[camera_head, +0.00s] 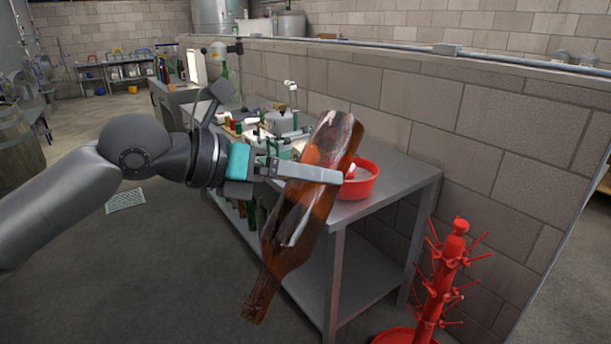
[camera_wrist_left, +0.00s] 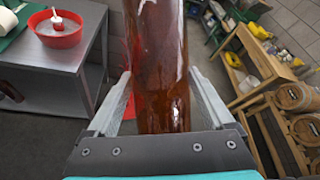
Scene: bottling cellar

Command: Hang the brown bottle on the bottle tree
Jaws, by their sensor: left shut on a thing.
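The brown bottle (camera_head: 306,195) is held by my left gripper (camera_head: 310,173), whose fingers are shut around its body. The bottle is tilted, with its neck pointing down and to the left and its base up to the right. In the left wrist view the bottle (camera_wrist_left: 160,70) stands between the two fingers (camera_wrist_left: 160,100). The red bottle tree (camera_head: 445,280) stands on the floor at the lower right, with several pegs sticking out. The bottle is apart from it, up and to its left. My right gripper is not in view.
A steel table (camera_head: 405,178) with a lower shelf stands behind the bottle. A red bowl (camera_head: 360,181) with a white thing in it sits on its top. Green bottles (camera_head: 252,215) stand on the shelf. A block wall (camera_head: 420,105) runs behind. Floor is open at the left.

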